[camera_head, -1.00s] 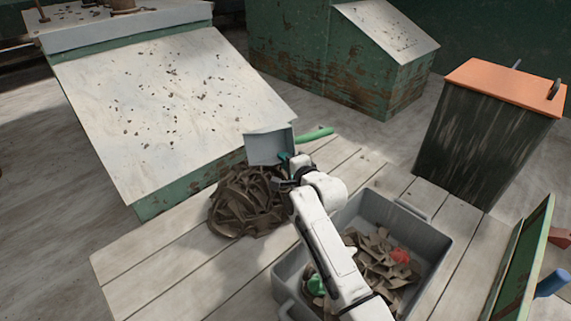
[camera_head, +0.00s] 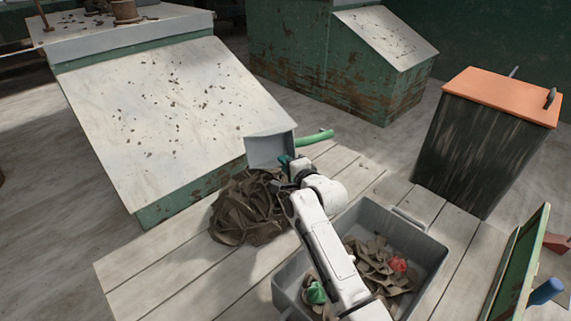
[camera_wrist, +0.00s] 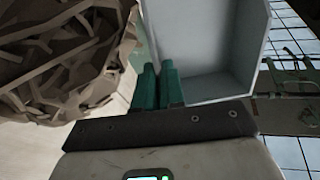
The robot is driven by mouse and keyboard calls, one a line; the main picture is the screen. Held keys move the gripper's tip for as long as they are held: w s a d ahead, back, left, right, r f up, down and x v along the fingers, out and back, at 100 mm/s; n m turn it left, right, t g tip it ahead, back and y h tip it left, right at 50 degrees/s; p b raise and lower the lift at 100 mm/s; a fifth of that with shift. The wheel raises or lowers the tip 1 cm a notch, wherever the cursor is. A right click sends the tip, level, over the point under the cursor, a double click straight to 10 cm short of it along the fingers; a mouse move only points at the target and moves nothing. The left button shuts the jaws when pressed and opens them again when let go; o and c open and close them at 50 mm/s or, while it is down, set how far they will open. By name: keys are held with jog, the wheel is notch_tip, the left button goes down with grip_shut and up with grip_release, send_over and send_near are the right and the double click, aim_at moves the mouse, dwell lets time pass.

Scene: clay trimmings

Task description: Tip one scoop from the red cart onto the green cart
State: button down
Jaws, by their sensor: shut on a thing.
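My gripper (camera_head: 289,166) is shut on a pale grey scoop (camera_head: 268,150), held upright-looking beside the trimmings pile. In the wrist view the teal fingers (camera_wrist: 158,88) meet the near edge of the scoop (camera_wrist: 205,45), and the part of its inside that shows is bare. A green handle-like bar (camera_head: 315,137) shows behind the scoop; I cannot tell whether it belongs to it. A dark brown heap of clay trimmings (camera_head: 243,207) lies left of my gripper, and fills the left of the wrist view (camera_wrist: 65,60). I cannot make out a red or green cart.
A grey tub (camera_head: 425,248) holds trimmings, a red lump (camera_head: 399,265) and a green lump (camera_head: 316,292); my arm crosses over it. A green bench with a white slanted top (camera_head: 160,115) stands behind left. An orange-lidded bin (camera_head: 500,95) stands right. Left planks are clear.

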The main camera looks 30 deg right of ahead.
jog(key=shift+r+p, duration=1.95)
jog(key=shift+r, duration=0.4)
jog(key=shift+r, duration=0.1)
